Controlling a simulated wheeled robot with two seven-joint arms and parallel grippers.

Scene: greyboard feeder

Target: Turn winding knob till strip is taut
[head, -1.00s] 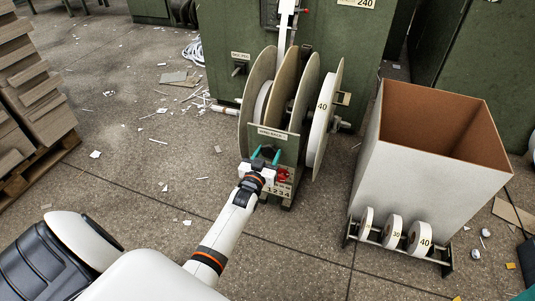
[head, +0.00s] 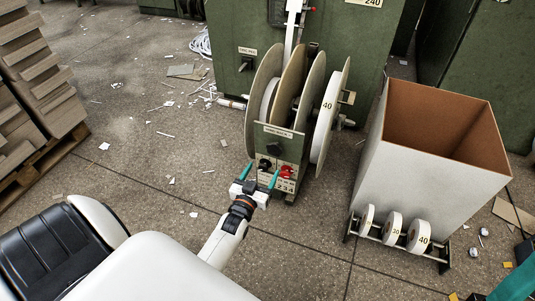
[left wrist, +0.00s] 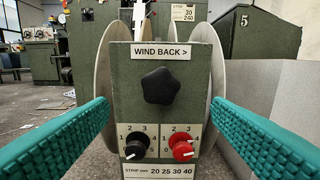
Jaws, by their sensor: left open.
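The black star-shaped winding knob (left wrist: 161,85) sits under the WIND BACK label on a green panel (left wrist: 190,75); it also shows in the head view (head: 276,148). The panel stands in front of large reel discs (head: 328,105). A pale strip (head: 290,40) comes down from the machine to the reels; I cannot tell how tight it is. My left gripper (head: 260,179) is open and empty in front of the panel's lower part. In the left wrist view its teal fingers (left wrist: 160,125) are spread either side of the panel, apart from the knob. My right gripper is not in view.
Below the knob are a black dial (left wrist: 136,149) and a red dial (left wrist: 182,149). A tall open box (head: 430,160) and a rack of small reels (head: 394,229) stand at the right. Stacked boards (head: 40,90) are at the left. Paper scraps litter the floor.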

